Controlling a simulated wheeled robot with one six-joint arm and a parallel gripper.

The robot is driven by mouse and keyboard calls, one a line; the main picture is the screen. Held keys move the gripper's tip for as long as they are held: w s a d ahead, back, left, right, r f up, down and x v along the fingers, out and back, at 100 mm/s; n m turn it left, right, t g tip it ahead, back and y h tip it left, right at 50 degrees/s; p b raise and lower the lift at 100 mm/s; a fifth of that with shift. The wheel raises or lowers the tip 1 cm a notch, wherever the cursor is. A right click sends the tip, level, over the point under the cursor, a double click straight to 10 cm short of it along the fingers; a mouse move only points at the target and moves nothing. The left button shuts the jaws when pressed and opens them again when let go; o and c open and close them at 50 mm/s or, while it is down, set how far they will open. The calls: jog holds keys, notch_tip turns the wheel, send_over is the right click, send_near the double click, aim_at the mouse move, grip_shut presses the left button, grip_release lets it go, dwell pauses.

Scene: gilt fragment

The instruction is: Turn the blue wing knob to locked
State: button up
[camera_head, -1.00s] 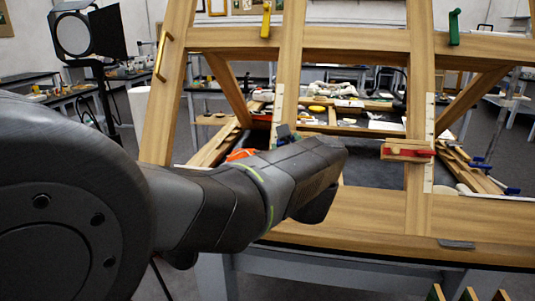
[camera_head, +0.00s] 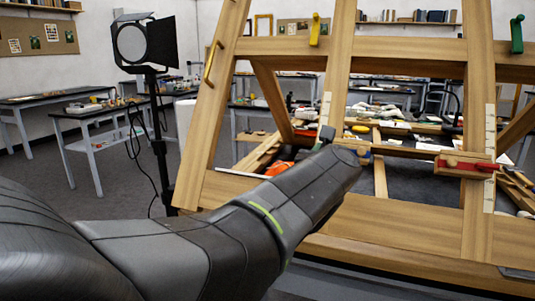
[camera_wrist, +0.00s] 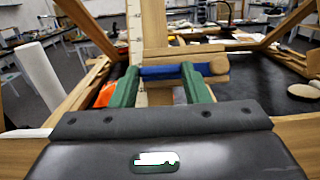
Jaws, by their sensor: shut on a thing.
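The blue wing knob (camera_wrist: 160,72) shows in the wrist view as a short blue bar lying level, in front of a wooden block (camera_wrist: 182,54) on an upright wooden post. In the head view only a small blue bit of the knob (camera_head: 365,161) shows past the end of my arm. My wrist hides most of the knob and block there. No locked mark is readable in either view.
A large slanted wooden frame (camera_head: 395,47) stands ahead. A lamp on a stand (camera_head: 155,90) is left. Open floor lies at left.

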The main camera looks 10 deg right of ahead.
dwell(0.3)
jog(key=o, duration=1)
jog(key=shift+s, duration=0.15)
jog(key=shift+p+v, duration=2.2)
jog(key=shift+v, duration=4.6)
jog(key=b+x, duration=0.4)
jog(key=x, duration=1)
jog(key=shift+s+a, duration=0.1)
jog(key=shift+a, duration=0.05)
